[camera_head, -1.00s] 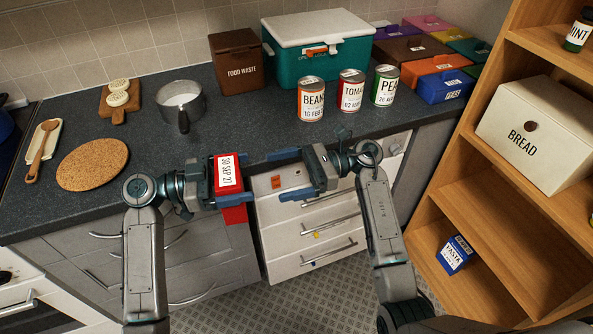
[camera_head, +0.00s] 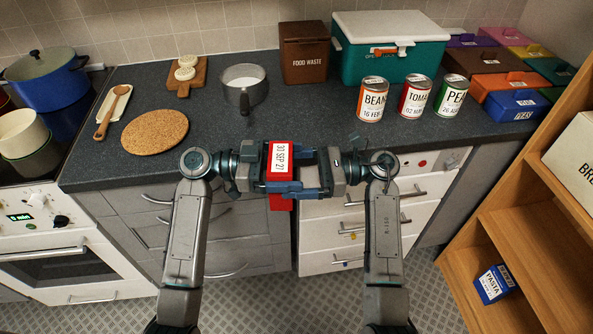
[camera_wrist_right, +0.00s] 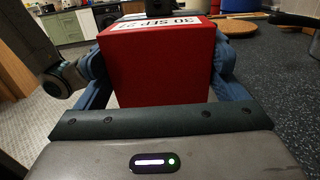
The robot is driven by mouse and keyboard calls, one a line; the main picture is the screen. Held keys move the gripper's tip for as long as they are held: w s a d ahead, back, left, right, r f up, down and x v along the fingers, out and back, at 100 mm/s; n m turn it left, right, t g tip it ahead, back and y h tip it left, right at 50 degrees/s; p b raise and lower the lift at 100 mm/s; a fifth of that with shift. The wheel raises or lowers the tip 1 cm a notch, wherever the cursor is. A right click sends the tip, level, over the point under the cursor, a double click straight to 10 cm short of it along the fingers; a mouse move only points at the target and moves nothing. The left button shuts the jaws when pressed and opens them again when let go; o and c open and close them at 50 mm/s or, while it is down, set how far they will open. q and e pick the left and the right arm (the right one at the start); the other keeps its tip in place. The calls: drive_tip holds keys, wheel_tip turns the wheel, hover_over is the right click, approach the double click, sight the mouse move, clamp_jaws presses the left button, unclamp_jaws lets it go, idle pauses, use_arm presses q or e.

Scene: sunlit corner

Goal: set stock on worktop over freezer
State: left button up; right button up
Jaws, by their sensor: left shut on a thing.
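A red box (camera_head: 280,163) with a white label reading "30 SEP 27" is held upright in front of the worktop's front edge. My left gripper (camera_head: 287,172) is shut on it from the left. My right gripper (camera_head: 303,174) faces it from the right; in the right wrist view the box (camera_wrist_right: 158,65) stands between its open blue fingers. The dark speckled worktop (camera_head: 310,122) runs along the wall. Below its right part is a white drawer unit (camera_head: 375,225), seemingly the freezer. Above it stand the cans "BEAN" (camera_head: 372,100), "TOMA" (camera_head: 415,98) and "PEA" (camera_head: 450,97).
A brown food waste bin (camera_head: 303,52), a teal cool box (camera_head: 390,55) and several coloured boxes (camera_head: 515,104) line the back. A pan (camera_head: 243,90) and a cork mat (camera_head: 155,131) are left. A wooden shelf (camera_head: 530,215) stands right. Worktop around the cans' front is clear.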

drive_tip(key=c, duration=0.3)
use_arm(q)
drive_tip(key=o, duration=0.9)
use_arm(e)
drive_tip(key=shift+c, duration=0.8)
